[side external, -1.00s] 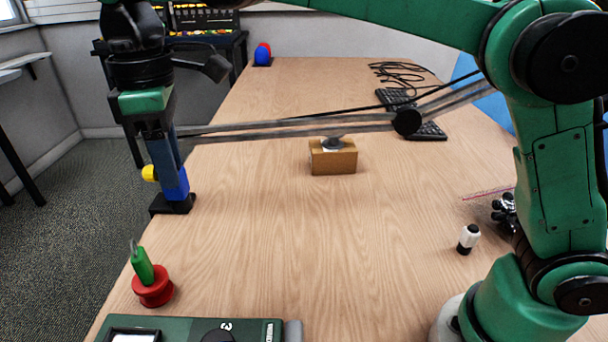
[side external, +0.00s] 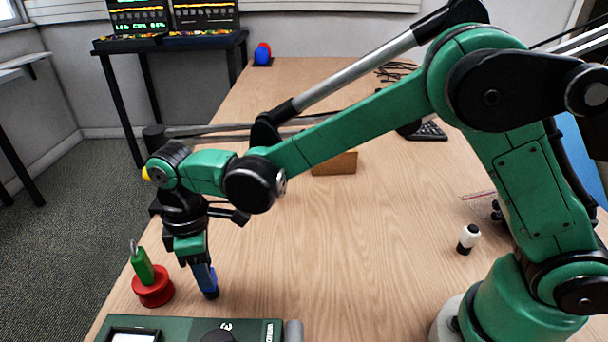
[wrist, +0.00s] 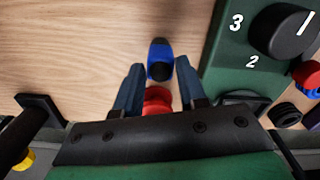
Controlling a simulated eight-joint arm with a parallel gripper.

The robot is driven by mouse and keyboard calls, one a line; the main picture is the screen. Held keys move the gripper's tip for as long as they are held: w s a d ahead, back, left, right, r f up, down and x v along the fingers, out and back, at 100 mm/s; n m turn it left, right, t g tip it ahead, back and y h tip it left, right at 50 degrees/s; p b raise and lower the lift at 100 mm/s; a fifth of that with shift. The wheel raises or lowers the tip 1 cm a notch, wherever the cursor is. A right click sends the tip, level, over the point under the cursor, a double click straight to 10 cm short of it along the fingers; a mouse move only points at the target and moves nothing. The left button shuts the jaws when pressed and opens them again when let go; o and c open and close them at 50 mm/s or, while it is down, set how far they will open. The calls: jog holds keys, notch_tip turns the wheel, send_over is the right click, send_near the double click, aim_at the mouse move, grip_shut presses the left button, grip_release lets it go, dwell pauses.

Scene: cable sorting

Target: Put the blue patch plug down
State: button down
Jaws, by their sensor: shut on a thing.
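The blue patch plug (side external: 207,281), blue with a black end, is between the fingers of my gripper (side external: 203,268) in the side view, pointing down at the table. I cannot tell whether its tip touches the wood. In the wrist view, the plug (wrist: 160,58) sits between the two fingertips of my gripper (wrist: 160,72), over bare wood. My gripper is shut on it. A red round base (side external: 153,292) with a green plug (side external: 142,265) in it stands just left of the gripper.
A green instrument (side external: 180,326) with a dial (wrist: 285,30) lies close in front of the gripper. A black-and-white cylinder (side external: 468,238) stands at right.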

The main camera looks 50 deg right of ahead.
jog(key=shift+f, duration=0.2)
jog(key=c, duration=0.5)
grip_release()
